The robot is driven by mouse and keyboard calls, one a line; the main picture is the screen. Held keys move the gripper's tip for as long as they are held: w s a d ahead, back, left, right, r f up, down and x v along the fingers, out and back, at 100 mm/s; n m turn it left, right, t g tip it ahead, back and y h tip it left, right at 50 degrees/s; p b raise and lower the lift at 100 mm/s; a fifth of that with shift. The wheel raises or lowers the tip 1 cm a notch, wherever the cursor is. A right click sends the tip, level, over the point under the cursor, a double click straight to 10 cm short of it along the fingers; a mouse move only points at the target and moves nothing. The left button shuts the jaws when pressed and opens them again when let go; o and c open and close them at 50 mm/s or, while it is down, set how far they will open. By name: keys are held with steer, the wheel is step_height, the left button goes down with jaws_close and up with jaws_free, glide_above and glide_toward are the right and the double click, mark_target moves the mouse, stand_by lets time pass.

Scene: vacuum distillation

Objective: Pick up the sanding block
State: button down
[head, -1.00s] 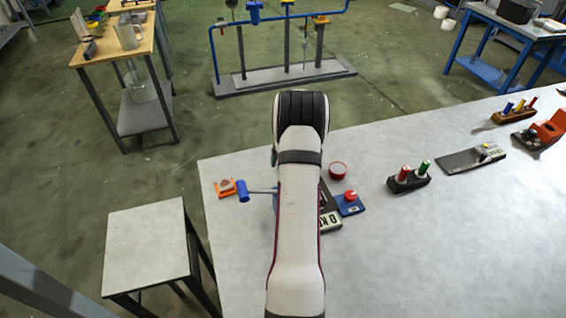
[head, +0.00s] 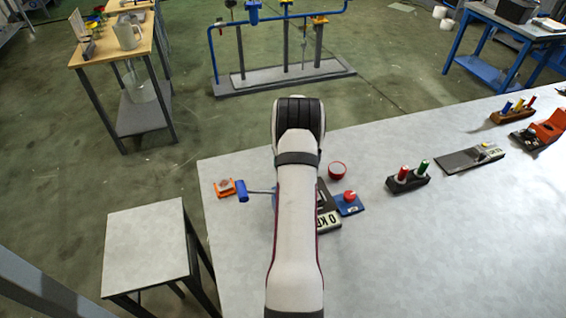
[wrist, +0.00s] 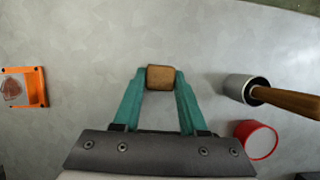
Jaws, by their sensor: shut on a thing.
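The sanding block is a small brown block (wrist: 160,81) in the middle of the wrist view. My gripper (wrist: 160,72) has its two teal fingers shut on its left and right sides. The grey tabletop shows around it; I cannot tell whether the block touches the table. In the head view my arm hides the gripper and the block.
An orange-framed item (wrist: 40,84) lies left. A pale cylinder (wrist: 243,88) with a wooden handle and a red round container (wrist: 257,140) are to the right. A blue-headed tool (head: 242,191) and a blue-based item (head: 347,204) flank my arm. Right-front table is clear.

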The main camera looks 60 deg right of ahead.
steer(key=r, duration=0.4)
steer(key=shift+s+r, duration=0.25)
steer(key=shift+r, duration=0.05)
steer(key=s+r, duration=0.6)
steer(key=s, duration=0.5)
steer(key=shift+a+r, duration=0.2)
steer(key=shift+a, duration=0.15)
